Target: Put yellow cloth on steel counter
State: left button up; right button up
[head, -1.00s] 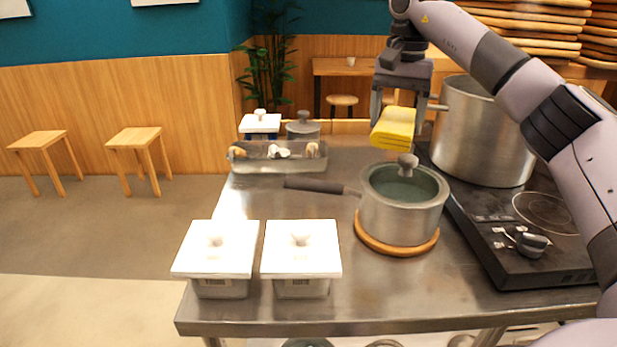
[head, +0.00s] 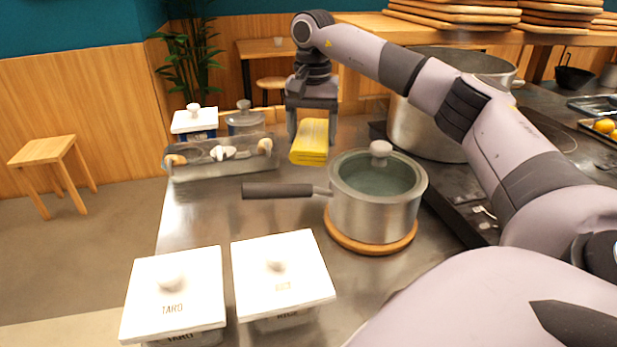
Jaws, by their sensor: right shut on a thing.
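The yellow cloth (head: 310,146) is a folded bundle at the back of the steel counter (head: 200,217). My right gripper (head: 312,135) points down and is shut on the cloth, with a finger on each side of it. The cloth is behind the lidded pot and right of the clear tray. It looks low, close to the counter top; I cannot tell whether its underside touches the steel. My left gripper is not in view.
A lidded pot (head: 372,205) stands on a wooden trivet, its handle pointing left. A clear tray (head: 222,158) holds small items. White-lidded boxes (head: 172,290) stand at the front left. A large pot (head: 430,125) is at the right. Bare steel lies left of the pot.

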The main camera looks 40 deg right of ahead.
notch_tip(320, 180, down, 10)
jog(key=shift+f+b, duration=0.15)
jog(key=shift+b, duration=0.15)
jog(key=o, duration=1.3)
notch_tip(320, 180, up, 12)
jog(key=shift+r+p, duration=0.1)
jog(key=shift+p, duration=0.35)
